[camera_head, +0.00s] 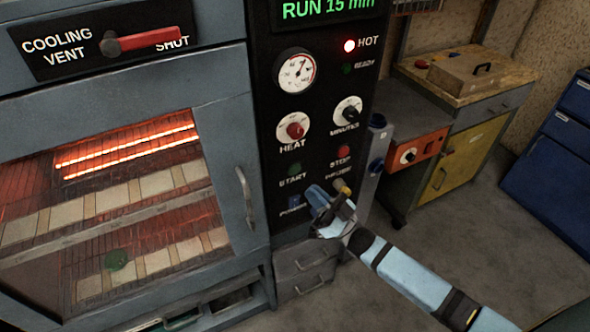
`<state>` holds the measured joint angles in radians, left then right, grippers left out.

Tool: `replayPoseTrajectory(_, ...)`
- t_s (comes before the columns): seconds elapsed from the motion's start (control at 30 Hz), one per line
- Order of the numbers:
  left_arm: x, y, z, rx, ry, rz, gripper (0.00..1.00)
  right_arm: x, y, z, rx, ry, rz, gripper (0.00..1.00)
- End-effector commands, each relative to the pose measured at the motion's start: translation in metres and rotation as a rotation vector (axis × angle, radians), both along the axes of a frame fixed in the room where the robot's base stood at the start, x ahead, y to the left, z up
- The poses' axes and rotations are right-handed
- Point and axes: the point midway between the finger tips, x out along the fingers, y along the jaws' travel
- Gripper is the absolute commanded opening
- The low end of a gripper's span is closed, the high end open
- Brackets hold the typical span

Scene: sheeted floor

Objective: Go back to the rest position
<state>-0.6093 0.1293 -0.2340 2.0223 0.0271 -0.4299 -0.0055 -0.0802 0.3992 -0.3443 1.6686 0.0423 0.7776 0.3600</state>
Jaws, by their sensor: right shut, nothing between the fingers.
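My right gripper (333,197) is at the lower part of the black control panel (330,120), close to the power and purge controls. It is shut with nothing held. I cannot tell whether its fingertips touch the panel. My right arm comes in from the lower right. My left gripper does not show. The panel display (326,8) reads "RUN 15 min", and the red HOT lamp (349,45) is lit.
The oven door (243,190) is shut, with glowing heating bars (130,145) and pale tiles on racks behind its window. The cooling vent lever (140,41) is red. A workbench (470,70) and blue cabinet (555,140) stand right. Floor (440,235) between is clear.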

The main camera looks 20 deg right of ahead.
Motion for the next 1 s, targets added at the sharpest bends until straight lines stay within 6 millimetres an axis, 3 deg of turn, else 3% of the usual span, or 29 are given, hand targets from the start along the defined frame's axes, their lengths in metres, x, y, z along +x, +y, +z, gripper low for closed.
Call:
replayPoseTrajectory(0.27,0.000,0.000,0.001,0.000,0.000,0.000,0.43,-0.001,0.001,0.000,-0.001,0.005,-0.003,0.00)
replayPoseTrajectory(0.43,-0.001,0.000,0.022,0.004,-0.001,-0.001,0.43,-0.018,0.013,-0.007,-0.048,0.162,-0.080,0.00)
replayPoseTrajectory(0.57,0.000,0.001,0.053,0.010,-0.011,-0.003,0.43,-0.054,0.028,-0.027,-0.154,0.431,-0.188,0.00)
replayPoseTrajectory(0.73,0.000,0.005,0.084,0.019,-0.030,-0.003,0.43,-0.120,0.036,-0.055,-0.326,0.795,-0.278,0.00)
replayPoseTrajectory(0.9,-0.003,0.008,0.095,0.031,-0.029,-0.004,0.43,-0.174,0.037,-0.070,-0.453,1.032,-0.296,0.00)
replayPoseTrajectory(1.0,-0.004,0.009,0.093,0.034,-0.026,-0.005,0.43,-0.188,0.037,-0.075,-0.487,1.092,-0.296,0.00)
